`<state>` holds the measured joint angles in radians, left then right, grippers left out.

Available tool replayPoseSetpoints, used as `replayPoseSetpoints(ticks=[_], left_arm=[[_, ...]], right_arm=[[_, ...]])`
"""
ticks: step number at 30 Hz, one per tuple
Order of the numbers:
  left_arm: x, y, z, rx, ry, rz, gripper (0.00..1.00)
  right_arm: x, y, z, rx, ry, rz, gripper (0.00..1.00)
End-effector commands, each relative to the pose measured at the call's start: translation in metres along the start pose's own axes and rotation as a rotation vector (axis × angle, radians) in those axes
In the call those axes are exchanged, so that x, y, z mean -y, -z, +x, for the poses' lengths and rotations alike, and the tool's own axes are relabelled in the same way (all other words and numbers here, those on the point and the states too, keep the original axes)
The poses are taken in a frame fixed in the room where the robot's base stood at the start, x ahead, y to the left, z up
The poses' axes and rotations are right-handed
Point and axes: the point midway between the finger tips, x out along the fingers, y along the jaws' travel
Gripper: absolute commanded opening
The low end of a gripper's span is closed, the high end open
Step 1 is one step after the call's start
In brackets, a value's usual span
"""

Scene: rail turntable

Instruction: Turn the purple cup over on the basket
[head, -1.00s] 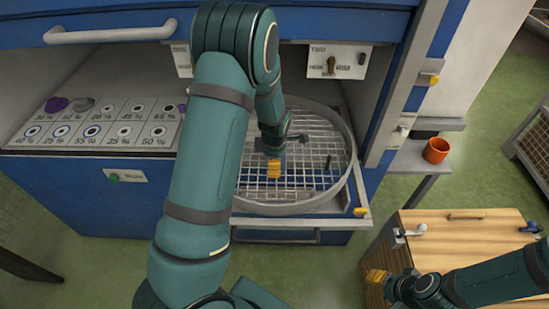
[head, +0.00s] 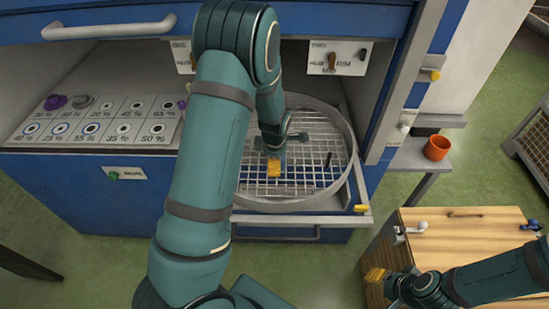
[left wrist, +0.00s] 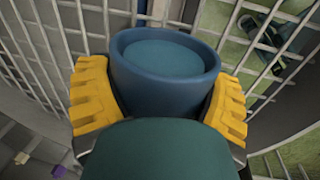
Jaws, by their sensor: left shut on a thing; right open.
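My left gripper (head: 274,168) is over the round wire basket (head: 345,185) on the bench. In the left wrist view its yellow fingers (left wrist: 158,95) are shut on a dark blue cup (left wrist: 160,90), one on each side. A round rim with a recessed teal face shows; I cannot tell if this is the mouth or the base. Basket wires show behind the cup; contact with them is unclear. The cup is hidden in the head view. My right gripper (head: 376,275) is open at lower right.
The basket stands in a blue cabinet opening with a metal rim around it. An orange cup (head: 437,148) stands on a side shelf at right. A wooden cabinet (head: 465,240) is beside my right arm. The marked panel (head: 100,125) lies left of my left arm.

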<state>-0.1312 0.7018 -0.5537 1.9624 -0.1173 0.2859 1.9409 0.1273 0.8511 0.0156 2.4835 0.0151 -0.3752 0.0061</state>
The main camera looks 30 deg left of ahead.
Motion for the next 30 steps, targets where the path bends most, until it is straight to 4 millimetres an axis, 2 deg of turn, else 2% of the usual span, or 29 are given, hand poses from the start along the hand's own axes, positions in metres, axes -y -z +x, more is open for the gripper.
replayPoseSetpoints(ticks=[6,7,8,16,20,23,30], left_arm=[[0.000,0.000,0.003,0.000,-0.001,-0.001,0.39],[0.000,0.000,0.003,0.000,-0.001,-0.001,0.90],[0.000,0.000,0.003,0.000,-0.001,-0.001,1.00],[0.001,0.000,0.003,0.000,0.000,0.000,1.00],[0.000,-0.001,-0.004,0.000,0.000,0.000,1.00],[0.000,-0.001,-0.018,0.002,-0.003,0.000,1.00],[0.000,-0.002,-0.068,0.003,-0.005,0.002,1.00]], right_arm=[[-0.001,0.000,0.002,0.000,0.000,0.000,0.46],[-0.001,0.000,0.002,0.000,0.000,0.000,0.46],[-0.001,0.000,0.002,0.000,0.000,0.000,0.46],[-0.001,0.000,0.002,0.000,0.000,0.000,0.46],[-0.001,0.000,0.002,0.000,0.000,0.000,0.46],[-0.001,0.000,0.002,0.000,0.000,0.000,0.46],[-0.001,0.000,0.002,0.000,0.000,0.000,0.46]])
